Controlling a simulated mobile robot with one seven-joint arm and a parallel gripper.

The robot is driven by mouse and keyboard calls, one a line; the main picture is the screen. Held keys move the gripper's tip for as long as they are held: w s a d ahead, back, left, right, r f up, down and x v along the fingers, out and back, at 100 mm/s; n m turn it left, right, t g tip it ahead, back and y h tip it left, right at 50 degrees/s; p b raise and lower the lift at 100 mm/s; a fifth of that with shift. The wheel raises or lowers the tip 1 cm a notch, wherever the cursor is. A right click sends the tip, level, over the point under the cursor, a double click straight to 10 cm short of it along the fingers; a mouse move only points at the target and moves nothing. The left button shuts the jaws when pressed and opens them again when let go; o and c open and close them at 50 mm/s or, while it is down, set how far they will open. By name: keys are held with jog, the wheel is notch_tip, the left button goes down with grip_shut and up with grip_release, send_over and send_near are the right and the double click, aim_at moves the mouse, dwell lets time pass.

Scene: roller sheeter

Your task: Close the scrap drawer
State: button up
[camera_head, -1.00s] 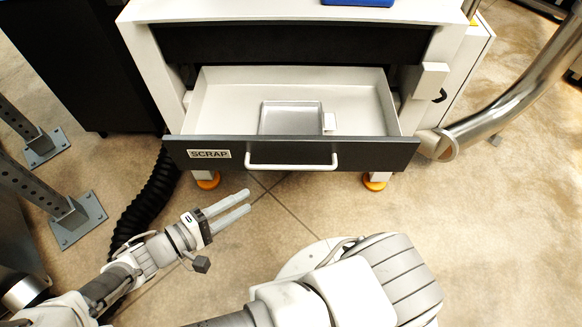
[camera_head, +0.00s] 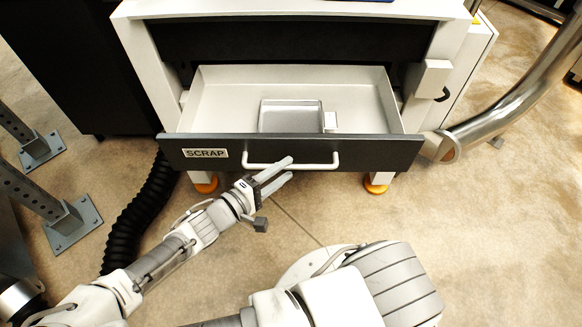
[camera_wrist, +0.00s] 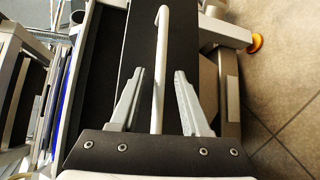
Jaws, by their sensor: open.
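The scrap drawer (camera_head: 375,152) stands pulled out of the white machine, with a dark front, a "SCRAP" label at its left and a pale bar handle (camera_head: 250,165). My gripper (camera_head: 290,169) is open in front of the drawer front, at the handle's middle in the head view. In the wrist view the handle (camera_wrist: 161,70) runs lengthwise between my two open fingers (camera_wrist: 158,100), with a gap on either side. I cannot tell whether anything touches.
A black ribbed hose (camera_head: 145,215) runs along the floor at the left, near metal posts with floor plates (camera_head: 72,222). A thick metal pipe (camera_head: 510,105) slants down at the right. Orange feet (camera_head: 377,188) support the machine. Floor at the lower right is clear.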

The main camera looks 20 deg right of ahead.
aim_at(291, 166)
jog(key=shift+x, duration=1.5)
jog(key=shift+c, duration=0.3)
grip_shut()
